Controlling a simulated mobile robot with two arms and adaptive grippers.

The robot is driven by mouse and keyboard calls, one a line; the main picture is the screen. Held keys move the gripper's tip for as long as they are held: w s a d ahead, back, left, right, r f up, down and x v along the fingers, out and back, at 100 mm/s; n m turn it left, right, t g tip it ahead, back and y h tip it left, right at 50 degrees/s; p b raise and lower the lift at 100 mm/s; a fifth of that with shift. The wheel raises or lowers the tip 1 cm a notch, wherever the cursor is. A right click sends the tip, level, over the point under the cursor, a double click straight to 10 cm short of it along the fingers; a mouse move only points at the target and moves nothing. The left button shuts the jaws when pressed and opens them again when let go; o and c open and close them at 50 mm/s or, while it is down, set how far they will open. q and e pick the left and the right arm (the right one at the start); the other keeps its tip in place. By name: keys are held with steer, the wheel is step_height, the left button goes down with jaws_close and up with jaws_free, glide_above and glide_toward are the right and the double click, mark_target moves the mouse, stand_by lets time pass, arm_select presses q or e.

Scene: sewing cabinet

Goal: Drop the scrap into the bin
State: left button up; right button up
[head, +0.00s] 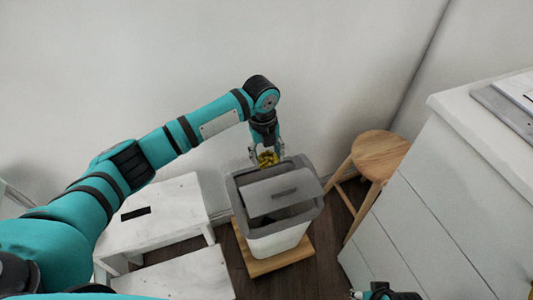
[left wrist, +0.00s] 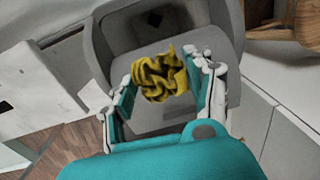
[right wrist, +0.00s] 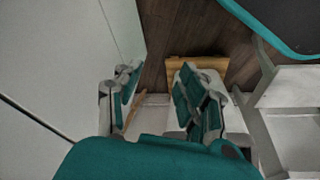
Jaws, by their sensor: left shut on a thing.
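A crumpled yellow scrap (head: 268,159) is between the fingers of my left gripper (head: 266,153), which is shut on it. The left wrist view shows the scrap (left wrist: 160,78) clearly, pinched from both sides. The bin (head: 279,244) is white with a grey rim and a grey tilted lid panel (head: 284,191). Dark gaps into the bin show beside the panel. The left gripper holds the scrap above the bin's back rim; the exact height is hard to tell. My right gripper (right wrist: 156,80) has its fingers apart with nothing between them, low in front of the cabinet.
The bin stands on a wooden board (head: 262,264) on the dark floor. A white step stool (head: 165,222) is to its left and a round wooden stool (head: 378,153) to its right. A white drawer cabinet (head: 415,235) fills the right side.

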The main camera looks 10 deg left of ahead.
mark_target(264, 157)
arm_select(q)
steer(key=shift+f+b, duration=0.9)
steer(key=shift+b, duration=0.05)
arm_select(e)
steer(key=v, duration=0.8)
steer(key=shift+w+t, duration=0.25)
steer(key=shift+t, duration=0.05)
steer(key=shift+d+r, duration=0.1)
steer(key=shift+d, duration=0.05)
arm_select(q)
steer(key=o, duration=0.7)
steer(key=shift+o, duration=0.2)
steer(key=shift+r, duration=0.1)
step_height(264, 157, up, 12)
steer(key=shift+s+a, duration=0.2)
steer(key=shift+a, duration=0.1)
